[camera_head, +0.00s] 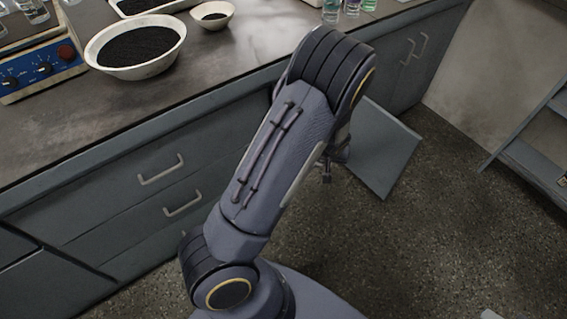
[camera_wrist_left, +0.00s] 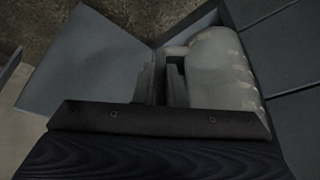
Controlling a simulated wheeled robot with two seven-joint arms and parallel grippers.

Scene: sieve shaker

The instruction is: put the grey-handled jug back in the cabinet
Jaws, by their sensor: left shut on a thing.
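In the left wrist view, my left gripper (camera_wrist_left: 165,82) is shut, with its dark fingers beside a pale, translucent jug (camera_wrist_left: 222,68). The jug's handle is mostly hidden by the fingers, and its colour is hard to tell. The jug lies to the right of the fingers in that view. The cabinet's open door (camera_head: 385,150) hangs out from the counter front in the head view; it also shows as a grey panel in the left wrist view (camera_wrist_left: 90,62). In the head view my left arm hides the jug and the cabinet opening. My right gripper is not in view.
The counter (camera_head: 250,65) holds a large bowl of dark grains (camera_head: 137,70), a small bowl (camera_head: 212,24) and a blue-fronted device (camera_head: 45,70). Closed drawers (camera_head: 130,185) lie left of my arm. A shelf unit (camera_head: 535,150) stands at the right, with clear floor (camera_head: 430,230) between.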

